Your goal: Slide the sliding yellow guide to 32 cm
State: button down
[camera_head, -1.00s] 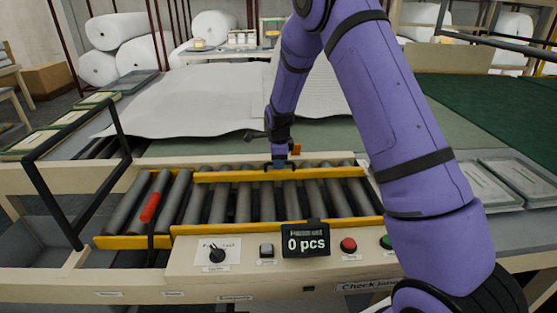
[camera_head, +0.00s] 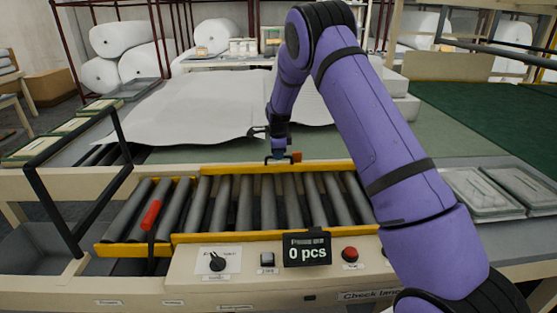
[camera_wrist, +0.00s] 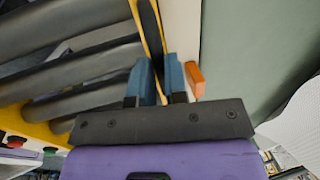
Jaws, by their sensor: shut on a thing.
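The sliding yellow guide (camera_head: 225,169) is a long bar lying across the far ends of the grey rollers (camera_head: 245,200), close to the far edge of the roller bed. My gripper (camera_head: 280,158) is at the middle of the guide, on its far side, shut on it. In the wrist view, the blue fingertips of my gripper (camera_wrist: 160,75) straddle a narrow part of the yellow guide (camera_wrist: 162,35). A small orange piece (camera_wrist: 195,80) sits just beside the fingers; it also shows in the head view (camera_head: 297,157). No scale marks are readable.
A fixed-looking yellow rail (camera_head: 350,228) runs along the near side of the rollers. A counter display (camera_head: 306,250) reads 0 pcs, beside a red button (camera_head: 350,254). A red-handled lever (camera_head: 151,214) stands at left. White sheeting (camera_head: 195,110) lies behind on the green table.

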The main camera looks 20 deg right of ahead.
jog(key=shift+w, duration=0.15)
jog(key=c, duration=1.1)
grip_release()
jog(key=shift+c, duration=0.2)
jog(key=shift+r, duration=0.1)
notch_tip(320, 180, up, 10)
jog(key=s, duration=0.2)
jog(key=shift+a+r, duration=0.25)
jog(key=shift+a, duration=0.05)
